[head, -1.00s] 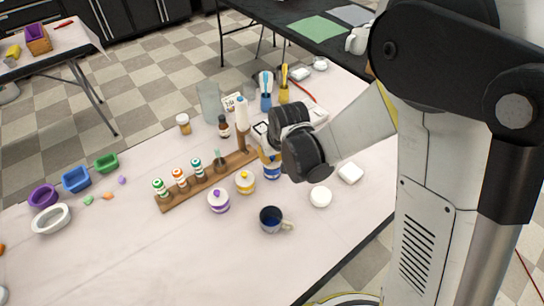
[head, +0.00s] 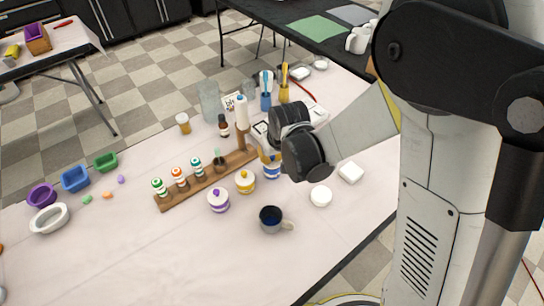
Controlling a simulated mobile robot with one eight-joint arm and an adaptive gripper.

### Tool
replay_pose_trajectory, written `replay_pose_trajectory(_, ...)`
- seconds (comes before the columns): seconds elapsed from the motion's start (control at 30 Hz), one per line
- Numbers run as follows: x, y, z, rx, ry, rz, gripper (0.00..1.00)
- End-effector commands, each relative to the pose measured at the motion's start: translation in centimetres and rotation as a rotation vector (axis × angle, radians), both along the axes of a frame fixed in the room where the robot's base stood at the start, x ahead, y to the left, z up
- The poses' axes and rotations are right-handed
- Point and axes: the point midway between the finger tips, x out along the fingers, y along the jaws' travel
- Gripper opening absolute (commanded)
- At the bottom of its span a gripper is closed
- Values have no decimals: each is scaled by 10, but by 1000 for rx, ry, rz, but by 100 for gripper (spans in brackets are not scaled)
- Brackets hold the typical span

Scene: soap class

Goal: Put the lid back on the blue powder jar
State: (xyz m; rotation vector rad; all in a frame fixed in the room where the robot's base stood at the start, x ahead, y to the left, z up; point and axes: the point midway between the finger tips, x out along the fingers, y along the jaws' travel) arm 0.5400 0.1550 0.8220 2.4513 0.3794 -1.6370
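The blue powder jar (head: 271,170) is a white jar with a blue band. My gripper (head: 267,143) is at or just above the jar's top, mostly hidden behind my wrist. I cannot tell whether its fingers are open or shut, or whether they touch the jar. The blue jar's lid cannot be made out. The yellow jar (head: 245,182) and the purple jar (head: 218,200) stand nearby with knobbed lids on.
The wooden rack (head: 207,182) with several striped bottles is left of the jar. A dark mug (head: 271,219), a round white piece (head: 320,196) and a square white piece (head: 350,172) lie in front. Brushes in holders (head: 266,102) stand behind.

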Motion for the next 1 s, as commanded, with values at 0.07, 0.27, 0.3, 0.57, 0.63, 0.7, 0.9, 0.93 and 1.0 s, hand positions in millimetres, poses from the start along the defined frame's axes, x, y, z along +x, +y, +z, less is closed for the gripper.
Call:
replay_pose_trajectory(0.07,0,0,0,0,0,0,0)
replay_pose_trajectory(0.27,0,0,0,0,0,0,0)
replay_pose_trajectory(0.3,0,0,0,0,0,0,0)
replay_pose_trajectory(0.57,0,0,-1,0,0,0,0)
replay_pose_trajectory(0.63,0,0,-1,0,0,0,0)
replay_pose_trajectory(0.7,0,0,-1,0,0,0,0)
replay_pose_trajectory(0.9,0,0,-1,0,0,0,0)
replay_pose_trajectory(0.93,0,0,-1,0,0,0,0)
replay_pose_trajectory(1.0,0,0,-1,0,0,0,18)
